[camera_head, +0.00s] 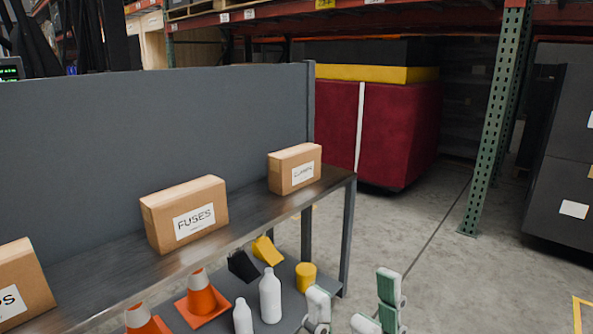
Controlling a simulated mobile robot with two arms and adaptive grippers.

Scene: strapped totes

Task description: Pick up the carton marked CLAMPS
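Three brown cartons stand in a row on the dark upper shelf (112,281) of a bench. The far carton (285,177) has a white label, small and hard to read, that looks like CLAMPS. The middle carton (158,227) is marked FUSES. My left gripper is out of view.
A grey panel (150,140) backs the shelf. The lower shelf (287,273) holds orange cones (202,298), white bottles (270,296), a yellow cylinder (306,276) and wedges. A green rack post (492,130) and dark boxes (566,160) stand right. Concrete floor (420,235) between is clear.

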